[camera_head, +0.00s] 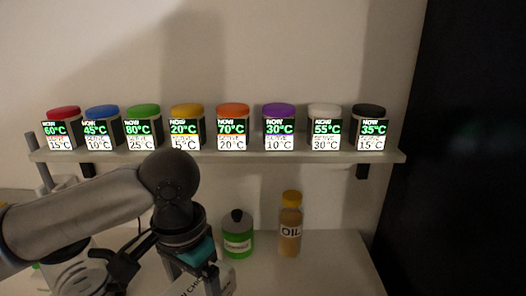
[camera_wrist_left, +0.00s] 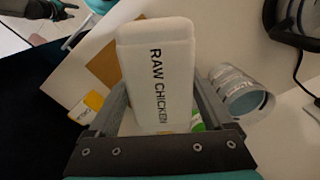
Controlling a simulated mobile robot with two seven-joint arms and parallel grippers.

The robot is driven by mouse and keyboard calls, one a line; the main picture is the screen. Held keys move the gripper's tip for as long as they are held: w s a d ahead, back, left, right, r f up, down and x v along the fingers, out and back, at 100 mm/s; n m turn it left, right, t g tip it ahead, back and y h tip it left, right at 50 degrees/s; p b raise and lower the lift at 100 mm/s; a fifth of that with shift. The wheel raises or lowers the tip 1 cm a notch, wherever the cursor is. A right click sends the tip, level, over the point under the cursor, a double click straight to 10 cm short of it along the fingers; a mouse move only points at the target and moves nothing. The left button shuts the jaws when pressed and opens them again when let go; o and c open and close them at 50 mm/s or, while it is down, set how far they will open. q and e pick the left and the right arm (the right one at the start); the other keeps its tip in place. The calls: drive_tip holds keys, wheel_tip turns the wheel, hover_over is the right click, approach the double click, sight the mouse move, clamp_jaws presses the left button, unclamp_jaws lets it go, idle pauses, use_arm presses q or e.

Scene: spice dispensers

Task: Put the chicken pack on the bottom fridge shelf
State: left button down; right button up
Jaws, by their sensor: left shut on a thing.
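The chicken pack is a white block printed RAW CHICKEN (camera_wrist_left: 158,70), and it fills the middle of the left wrist view. My left gripper (camera_wrist_left: 160,115) is shut on it, with one finger on each side. In the head view the left gripper (camera_head: 196,280) points down over the counter at the bottom, and part of the pack (camera_head: 218,280) shows beside its fingers. A dark and teal part at the top left of the left wrist view looks like my right gripper (camera_wrist_left: 35,10); its jaws are unclear. No fridge shelf can be made out.
A wall shelf (camera_head: 225,156) holds a row of spice dispensers with coloured lids. A green bottle (camera_head: 238,236) and an oil bottle (camera_head: 290,228) stand on the counter (camera_head: 335,265) behind the gripper. A tall black surface (camera_head: 465,150) fills the right side. The counter's right part is clear.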

sight(162, 293)
use_arm(q)
drive_tip(key=a+n, duration=0.1)
drive_tip(key=n, duration=0.1)
drive_tip(key=s+a+f+n, duration=0.1)
drive_tip(key=a+n, duration=0.1)
drive_tip(key=a+n+b, duration=0.1)
drive_tip(key=n, duration=0.1)
drive_tip(key=shift+s+a+f, duration=0.15)
drive_tip(key=shift+a, duration=0.2)
